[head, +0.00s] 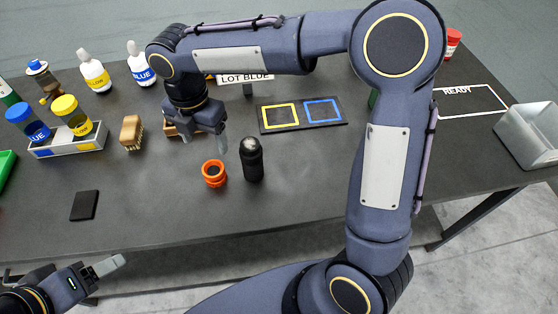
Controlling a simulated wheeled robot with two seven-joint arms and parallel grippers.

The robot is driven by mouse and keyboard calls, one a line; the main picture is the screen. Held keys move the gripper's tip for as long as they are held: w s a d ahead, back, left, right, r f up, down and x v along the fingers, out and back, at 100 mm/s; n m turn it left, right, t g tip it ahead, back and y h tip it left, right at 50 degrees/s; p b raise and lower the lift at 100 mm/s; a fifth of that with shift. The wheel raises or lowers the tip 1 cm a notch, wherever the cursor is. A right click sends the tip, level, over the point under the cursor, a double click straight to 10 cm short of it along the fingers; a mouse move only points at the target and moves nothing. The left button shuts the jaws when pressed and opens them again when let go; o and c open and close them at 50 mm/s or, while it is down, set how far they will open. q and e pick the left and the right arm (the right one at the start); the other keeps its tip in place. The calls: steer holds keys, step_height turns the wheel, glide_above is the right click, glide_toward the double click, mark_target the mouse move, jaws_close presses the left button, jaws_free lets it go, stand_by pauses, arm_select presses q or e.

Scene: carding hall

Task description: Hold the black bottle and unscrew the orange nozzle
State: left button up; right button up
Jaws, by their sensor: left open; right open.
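The black bottle (253,165) stands upright on the dark table, with a pale grey top and no nozzle on it. The orange nozzle (213,180) sits on the table just left of the bottle, apart from it, with a dark opening facing up. My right gripper (205,142) is open and empty, above and behind the nozzle, up and left of the bottle. My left gripper (106,279) is open and empty at the lower left, by the table's front edge, far from both.
A brush (131,132) and a tray (70,150) with blue and yellow jars stand left. A dark square pad (85,205) lies front left. A board with yellow and blue squares (330,121) lies behind the bottle. A clear bin (510,137) stands far right.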

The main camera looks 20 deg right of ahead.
mark_target(242, 155)
steer(key=s+d+m, duration=0.1)
steer(key=d+m, duration=0.1)
steer(key=s+d+r+m, duration=0.1)
steer(key=d+m, duration=0.1)
steer(key=s+d+r+m, duration=0.1)
steer(key=d+m, duration=0.1)
steer(key=shift+s+d+r+t+y, duration=0.25)
steer(key=shift+s+d+t+y, duration=0.05)
steer(key=shift+d+t+y, duration=0.1)
steer(key=s+d+f+m+t+y, duration=0.1)
steer(key=s+d+m, duration=0.3)
steer(key=s+m, duration=0.4)
steer(key=s+d+f+m+t+y, duration=0.1)
steer(key=s+d+m, duration=0.4)
steer(key=m, duration=0.9)
steer(key=s+t+y, duration=0.1)
steer(key=s+t, duration=0.1)
steer(key=s, duration=0.1)
steer(key=shift+s+d+f+m+t, duration=0.2)
steer(key=shift+f+m+t, duration=0.1)
steer(key=shift+m+t, duration=0.1)
